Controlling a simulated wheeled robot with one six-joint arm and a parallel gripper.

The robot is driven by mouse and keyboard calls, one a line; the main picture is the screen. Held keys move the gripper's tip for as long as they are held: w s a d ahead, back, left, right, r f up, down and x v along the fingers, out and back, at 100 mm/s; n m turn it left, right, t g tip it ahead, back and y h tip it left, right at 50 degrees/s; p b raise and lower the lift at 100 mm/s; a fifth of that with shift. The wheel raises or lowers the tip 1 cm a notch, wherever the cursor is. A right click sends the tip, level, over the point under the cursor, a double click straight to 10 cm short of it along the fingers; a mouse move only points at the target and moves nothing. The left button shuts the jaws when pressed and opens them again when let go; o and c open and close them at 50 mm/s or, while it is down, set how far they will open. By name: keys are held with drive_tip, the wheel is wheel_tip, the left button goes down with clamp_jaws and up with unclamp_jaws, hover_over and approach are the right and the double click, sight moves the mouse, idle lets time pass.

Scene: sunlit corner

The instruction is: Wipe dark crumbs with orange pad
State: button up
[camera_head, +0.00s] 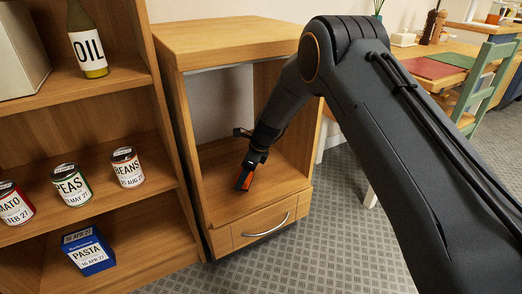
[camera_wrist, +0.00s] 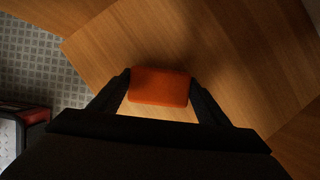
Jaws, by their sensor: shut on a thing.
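The orange pad (camera_head: 243,182) is held between the fingers of my gripper (camera_head: 247,172), inside the open wooden cabinet (camera_head: 226,207) above its drawer. In the wrist view, the pad (camera_wrist: 160,86) sits between the two dark fingers of my gripper (camera_wrist: 161,88), which are shut on its left and right sides. The wooden board (camera_wrist: 240,60) lies under and around it. I cannot tell whether the pad touches the board. I can make out no dark crumbs in either view; part of the board is in shadow or behind my arm.
The cabinet's side walls and top (camera_head: 225,40) enclose the space around my gripper. A shelf unit (camera_head: 150,100) at left holds an oil bottle (camera_head: 88,40), several cans and a blue pasta box (camera_head: 88,250). Grey floor (camera_head: 320,255) is free in front. A table (camera_head: 450,65) stands at back right.

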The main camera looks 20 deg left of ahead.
drive_tip(key=shift+p+v, duration=0.5)
drive_tip(key=shift+v, duration=0.45)
drive_tip(key=shift+w+a+r+p, duration=0.15)
drive_tip(key=shift+r+p, duration=0.55)
drive_tip(key=shift+r, duration=0.4)
drive_tip(key=shift+s+a+r+p, duration=0.1)
drive_tip(key=shift+r+p, duration=0.55)
drive_tip(key=shift+r, duration=0.4)
